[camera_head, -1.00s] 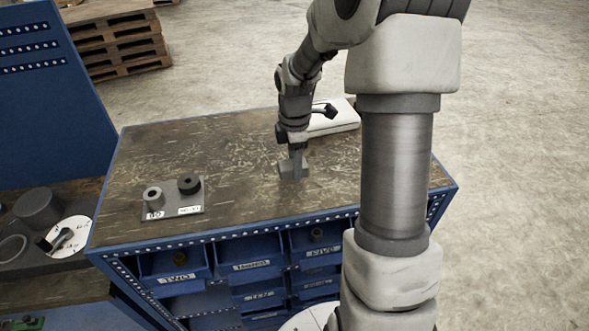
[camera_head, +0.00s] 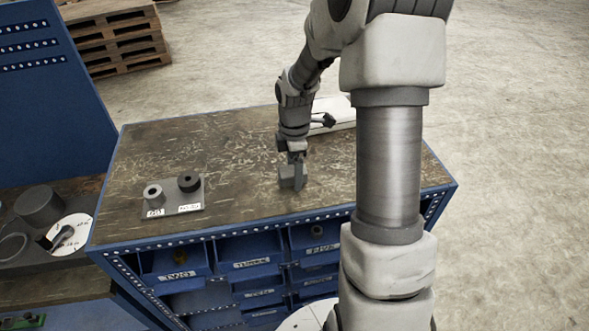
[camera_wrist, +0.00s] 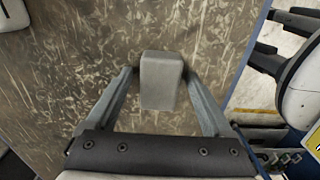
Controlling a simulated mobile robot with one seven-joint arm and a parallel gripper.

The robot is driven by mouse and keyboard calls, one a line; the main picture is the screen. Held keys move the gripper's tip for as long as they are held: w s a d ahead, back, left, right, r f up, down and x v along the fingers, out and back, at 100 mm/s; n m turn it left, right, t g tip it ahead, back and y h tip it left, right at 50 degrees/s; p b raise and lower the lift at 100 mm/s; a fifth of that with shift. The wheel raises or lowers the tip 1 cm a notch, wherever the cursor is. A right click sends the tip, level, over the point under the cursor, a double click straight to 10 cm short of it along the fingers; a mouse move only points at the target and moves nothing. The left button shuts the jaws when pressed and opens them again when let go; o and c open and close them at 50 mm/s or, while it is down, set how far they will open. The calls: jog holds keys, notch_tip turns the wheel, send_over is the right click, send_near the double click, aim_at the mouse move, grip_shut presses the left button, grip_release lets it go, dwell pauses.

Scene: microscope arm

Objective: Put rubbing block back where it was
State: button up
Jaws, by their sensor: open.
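The rubbing block is a plain grey block (camera_wrist: 161,82). In the wrist view it lies between the two fingers of my gripper (camera_wrist: 159,72). The fingers are open, one on each side of the block. A narrow gap shows on the left; I cannot tell whether the right finger touches it. In the head view the grey block (camera_head: 286,177) is at the tips of my gripper (camera_head: 296,181), low over the middle of the worn bench top (camera_head: 235,150). I cannot tell there whether the block rests fully on the bench.
A grey plate (camera_head: 186,209) with a light and a black cylinder stands at the bench's left front. A white object (camera_head: 345,112) lies at the back right, behind my gripper. Blue bins (camera_head: 256,250) sit under the front edge. The bench's left back is clear.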

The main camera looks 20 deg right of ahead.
notch_tip(320, 180, up, 12)
jog(key=shift+r, duration=0.15)
dwell(0.4)
dwell(0.3)
